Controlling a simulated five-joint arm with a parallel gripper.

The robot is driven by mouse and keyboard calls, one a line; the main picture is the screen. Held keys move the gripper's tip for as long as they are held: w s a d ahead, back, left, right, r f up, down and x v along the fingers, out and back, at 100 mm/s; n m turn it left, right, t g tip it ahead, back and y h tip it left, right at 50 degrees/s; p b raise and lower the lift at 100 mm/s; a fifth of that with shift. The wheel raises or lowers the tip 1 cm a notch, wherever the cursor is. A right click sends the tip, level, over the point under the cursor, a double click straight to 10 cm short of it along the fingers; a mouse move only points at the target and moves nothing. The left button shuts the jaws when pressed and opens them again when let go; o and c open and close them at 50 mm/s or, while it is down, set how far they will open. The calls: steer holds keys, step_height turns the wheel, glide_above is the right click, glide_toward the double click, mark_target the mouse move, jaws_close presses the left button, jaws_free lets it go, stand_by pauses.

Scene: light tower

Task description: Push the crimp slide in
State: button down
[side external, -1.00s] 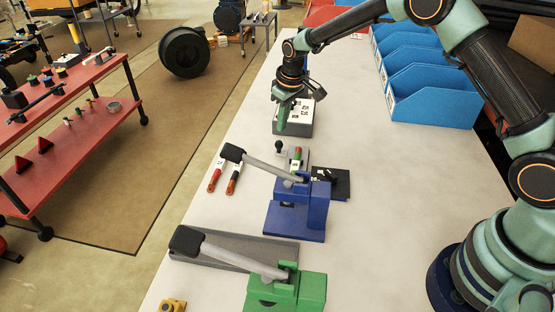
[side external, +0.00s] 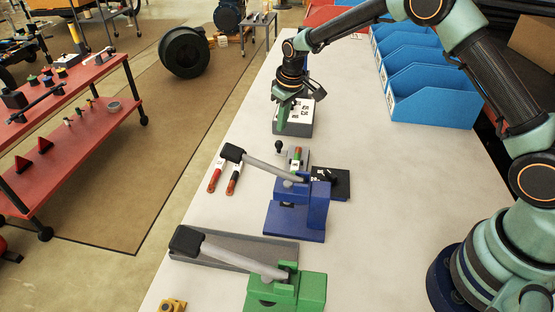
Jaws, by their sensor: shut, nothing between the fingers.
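A small grey fixture (side external: 303,165) stands mid-bench with a black ball knob (side external: 279,146) at its left; this may be the crimp slide, but the label is not readable. A red, white and green piece sits on the fixture. My gripper (side external: 281,127) points down, fingers shut and empty, just beyond the knob. It overlaps the left side of a dark grey box (side external: 304,129) with a white, marked top. I cannot tell whether the fingers touch the box or the knob. The slide's exact position is too small to read.
A blue lever press (side external: 312,212) and a green lever press (side external: 300,292) stand nearer, their long handles reaching left. Two red-and-white marker-like tools (side external: 233,180) lie left of the fixture. A black plate (side external: 336,184) lies right. Blue bins (side external: 435,105) line the back right. The bench's right middle is clear.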

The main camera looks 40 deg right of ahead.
mark_target(277, 146)
stand_by(0.4)
steer(key=shift+f, duration=2)
steer(key=shift+s+a, duration=0.1)
steer(key=shift+a, duration=0.05)
steer(key=shift+s+a, duration=3.3)
steer(key=shift+r, duration=0.1)
steer(key=shift+w+d+r, duration=0.3)
steer(key=shift+r, duration=0.15)
steer(key=shift+w+d+r, duration=0.25)
steer(key=shift+d+r, duration=0.05)
steer(key=shift+r, duration=2.7)
